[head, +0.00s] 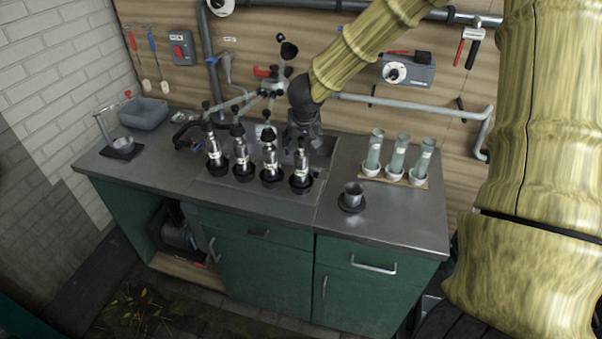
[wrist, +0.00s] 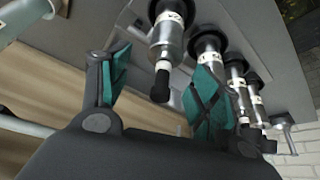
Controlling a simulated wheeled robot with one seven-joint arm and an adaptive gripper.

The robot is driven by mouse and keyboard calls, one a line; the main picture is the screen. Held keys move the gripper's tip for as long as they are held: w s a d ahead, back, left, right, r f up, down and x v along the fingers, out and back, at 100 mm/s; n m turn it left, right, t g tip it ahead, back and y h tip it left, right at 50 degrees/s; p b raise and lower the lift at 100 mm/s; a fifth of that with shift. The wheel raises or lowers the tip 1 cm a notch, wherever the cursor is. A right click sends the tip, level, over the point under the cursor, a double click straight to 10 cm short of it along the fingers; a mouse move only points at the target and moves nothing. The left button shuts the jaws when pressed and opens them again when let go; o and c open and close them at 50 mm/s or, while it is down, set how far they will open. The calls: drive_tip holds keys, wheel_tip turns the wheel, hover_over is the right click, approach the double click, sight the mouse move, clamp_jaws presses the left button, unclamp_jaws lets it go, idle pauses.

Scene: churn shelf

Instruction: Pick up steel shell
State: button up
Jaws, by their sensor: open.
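Several steel shells with white labels, black tops and black bases stand upright in a row on the counter in the head view. The rightmost steel shell (head: 300,178) is just below my gripper (head: 304,138). In the wrist view my gripper (wrist: 163,68) is open, its two teal-padded fingers spread apart. One steel shell (wrist: 167,38) shows between the fingers, with its thin black tip pointing toward the palm. I cannot tell whether either finger touches it. The other shells (wrist: 206,46) lie to the right, partly hidden by the right finger.
A grey basin (head: 145,113) stands at far left. Pipes (head: 420,103) run along the back wall.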

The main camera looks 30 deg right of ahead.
sight(300, 150)
drive_tip(key=shift+s+f, duration=0.1)
drive_tip(key=shift+f, duration=0.15)
drive_tip(key=x, duration=0.3)
drive_tip(key=shift+w+a+f, duration=0.1)
drive_tip(key=shift+w+f, duration=0.05)
drive_tip(key=shift+w, duration=0.25)
drive_tip(key=shift+d+f, duration=0.2)
drive_tip(key=shift+f, duration=0.1)
drive_tip(key=shift+s, duration=0.1)
drive_tip(key=shift+a, duration=0.1)
clamp_jaws()
